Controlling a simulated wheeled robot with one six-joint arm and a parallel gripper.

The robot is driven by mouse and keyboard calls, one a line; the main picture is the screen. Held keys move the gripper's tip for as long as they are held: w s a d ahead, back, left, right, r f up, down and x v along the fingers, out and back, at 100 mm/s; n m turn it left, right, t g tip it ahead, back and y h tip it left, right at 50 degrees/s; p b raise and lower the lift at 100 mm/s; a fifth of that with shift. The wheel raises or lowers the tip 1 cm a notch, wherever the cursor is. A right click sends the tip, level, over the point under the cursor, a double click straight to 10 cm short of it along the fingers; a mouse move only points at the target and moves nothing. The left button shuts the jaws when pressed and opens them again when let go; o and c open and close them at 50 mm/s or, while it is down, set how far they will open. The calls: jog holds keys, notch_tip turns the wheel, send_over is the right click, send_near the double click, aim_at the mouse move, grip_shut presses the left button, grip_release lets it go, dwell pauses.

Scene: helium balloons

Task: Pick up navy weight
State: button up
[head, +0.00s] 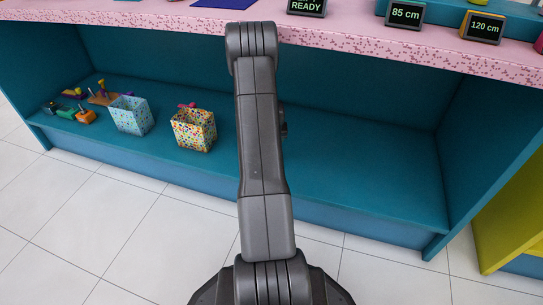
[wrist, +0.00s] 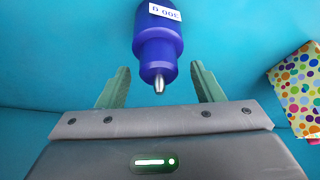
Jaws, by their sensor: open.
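The navy weight (wrist: 158,42) is in the wrist view, a deep blue cylinder with a narrower neck, a small metal tip towards me and a white label that reads upside down, apparently 300 g. My gripper (wrist: 160,68) is open, its two green fingers to the left and right of the weight's lower end, with gaps visible on both sides. I cannot tell how far the weight is in depth between the fingers. In the head view my arm covers the middle of the teal shelf (head: 350,160), and the weight is not visible there.
A dotted gift bag (head: 194,130) stands left of my arm on the shelf; it also shows at the wrist view's right edge (wrist: 298,88). A light blue bag (head: 131,115) and several small items (head: 86,116) are farther left. The pink counter (head: 400,48) overhangs the shelf.

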jog(key=shift+x, duration=0.75)
jog(key=shift+r, duration=0.1)
jog(key=shift+c, duration=0.3)
grip_shut()
